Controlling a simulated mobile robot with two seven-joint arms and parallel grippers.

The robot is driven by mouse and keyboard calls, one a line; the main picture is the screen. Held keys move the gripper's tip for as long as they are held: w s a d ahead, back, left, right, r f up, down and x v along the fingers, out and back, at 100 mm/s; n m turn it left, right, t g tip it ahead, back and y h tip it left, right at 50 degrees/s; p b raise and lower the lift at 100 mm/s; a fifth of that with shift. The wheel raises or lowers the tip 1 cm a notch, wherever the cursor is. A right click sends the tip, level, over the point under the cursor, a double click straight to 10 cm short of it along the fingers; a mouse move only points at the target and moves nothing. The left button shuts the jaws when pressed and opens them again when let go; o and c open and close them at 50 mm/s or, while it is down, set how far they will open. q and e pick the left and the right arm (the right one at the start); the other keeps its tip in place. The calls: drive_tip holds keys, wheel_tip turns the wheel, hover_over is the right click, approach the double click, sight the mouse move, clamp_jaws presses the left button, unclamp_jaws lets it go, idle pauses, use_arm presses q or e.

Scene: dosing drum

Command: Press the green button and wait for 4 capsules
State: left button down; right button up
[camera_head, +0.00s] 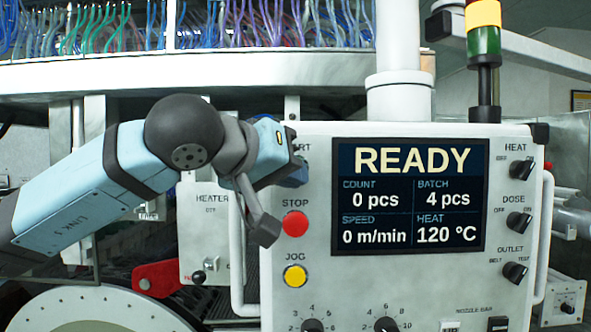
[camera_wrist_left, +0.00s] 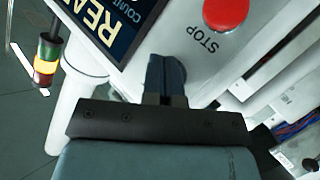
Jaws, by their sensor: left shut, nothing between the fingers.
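The control panel (camera_head: 320,262) carries a screen (camera_head: 410,195) reading READY, count 0 pcs, batch 4 pcs, speed 0 m/min, heat 120 °C. My left gripper (camera_head: 298,174) is shut and empty, with its fingertips at the panel under the partly covered START label. The green button does not show; my gripper covers the spot under that label. In the left wrist view the closed fingers (camera_wrist_left: 166,75) point at the panel beside the red STOP button (camera_wrist_left: 226,12). Whether they touch the panel I cannot tell. No capsules show. My right gripper is out of view.
Below START are the red STOP button (camera_head: 295,223) and the yellow JOG button (camera_head: 295,275). Black HEAT, DOSE and OUTLET knobs line the panel's right side. A white handle (camera_head: 237,270) stands at its left edge.

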use_arm(q)
drive_tip(key=shift+w, duration=0.4)
idle(0.8)
drive_tip(key=shift+s+b, duration=0.1)
drive_tip(key=shift+b, duration=0.2)
drive_tip(key=shift+s+b, duration=0.5)
drive_tip(key=shift+s, duration=0.3)
drive_tip(key=s+b, duration=0.2)
drive_tip(key=s, duration=0.2)
drive_tip(key=shift+s+b, duration=0.35)
drive_tip(key=shift+s, duration=0.05)
